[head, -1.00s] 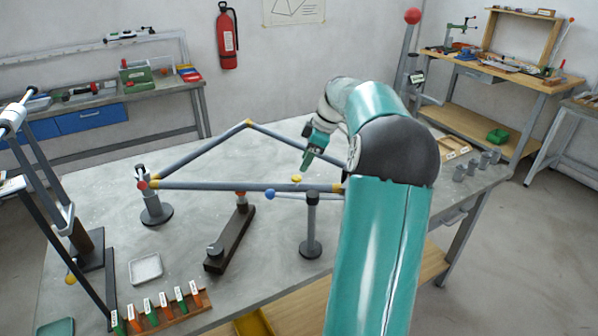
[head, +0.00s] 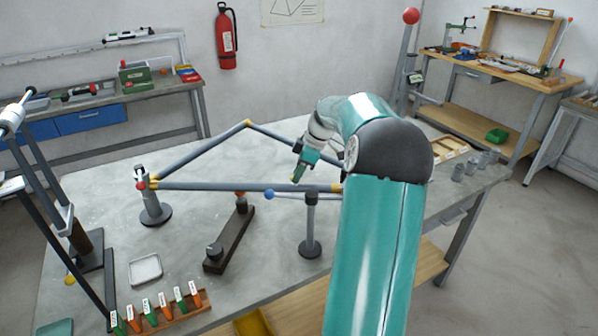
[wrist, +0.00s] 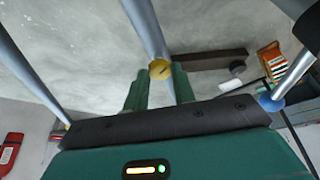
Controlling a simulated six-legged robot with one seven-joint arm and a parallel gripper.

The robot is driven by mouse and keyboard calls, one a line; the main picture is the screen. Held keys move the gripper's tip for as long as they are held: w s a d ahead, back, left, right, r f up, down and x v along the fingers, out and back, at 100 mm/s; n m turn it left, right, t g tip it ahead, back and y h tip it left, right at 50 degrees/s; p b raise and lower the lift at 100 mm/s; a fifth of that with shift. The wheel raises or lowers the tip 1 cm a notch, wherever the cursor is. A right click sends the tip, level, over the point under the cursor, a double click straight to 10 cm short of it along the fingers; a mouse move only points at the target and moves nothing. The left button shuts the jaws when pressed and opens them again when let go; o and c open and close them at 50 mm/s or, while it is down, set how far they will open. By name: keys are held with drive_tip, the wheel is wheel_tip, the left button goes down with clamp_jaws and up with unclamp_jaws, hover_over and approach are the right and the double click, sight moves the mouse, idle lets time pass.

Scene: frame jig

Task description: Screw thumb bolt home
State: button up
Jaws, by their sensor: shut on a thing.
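The yellow thumb bolt (wrist: 160,69) sits at the frame tube (wrist: 147,28), with its round head between the fingertips in the wrist view. My gripper (head: 296,178) reaches down to the front tube (head: 225,187) of the triangular frame in the head view. Its green fingers (wrist: 160,76) are shut on the bolt head. In the head view the gripper hides the bolt. How deep the bolt sits in the tube cannot be told.
A dark bar (head: 230,239) lies below the frame. A labelled rack (head: 172,312) and a white tray (head: 145,269) are at the front left.

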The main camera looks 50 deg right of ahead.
drive_tip(key=shift+m, duration=0.4)
